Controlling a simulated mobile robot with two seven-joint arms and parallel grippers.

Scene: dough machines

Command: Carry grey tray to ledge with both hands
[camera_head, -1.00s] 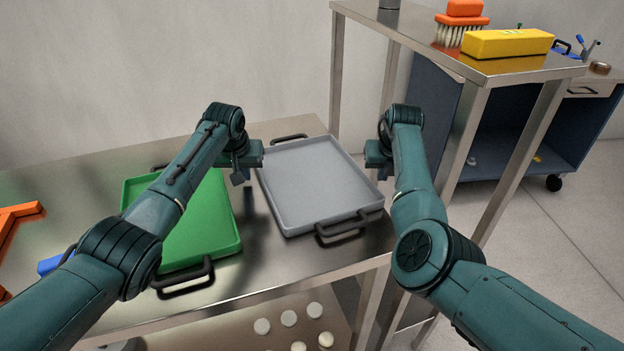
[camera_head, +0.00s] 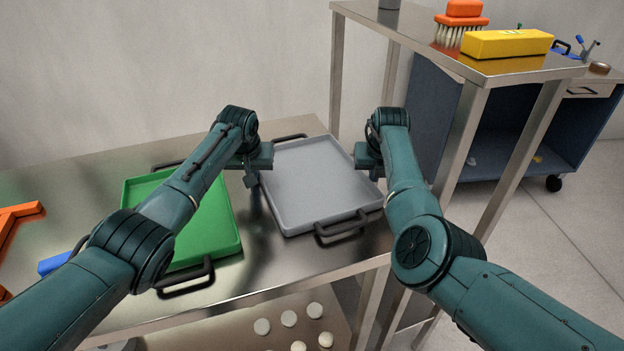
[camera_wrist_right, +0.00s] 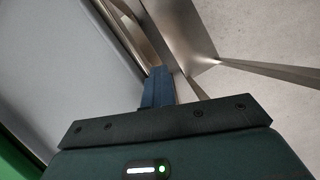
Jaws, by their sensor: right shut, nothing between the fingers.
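The grey tray (camera_head: 315,185) lies flat on the steel table, with a dark handle at its near end and one at its far end. My left gripper (camera_head: 250,181) is at the tray's left long side, pointing down; whether its fingers are parted or touch the rim is unclear. My right gripper (camera_head: 374,177) is at the right long side. In the right wrist view its blue fingers (camera_wrist_right: 157,88) are shut and empty beside the tray's edge (camera_wrist_right: 112,40); contact is unclear. A raised steel ledge (camera_head: 420,35) stands at the right, higher than the table.
A green tray (camera_head: 215,235) lies close to the left of the grey one. Ledge posts (camera_head: 462,135) stand near my right arm. An orange frame (camera_head: 20,212) lies far left.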

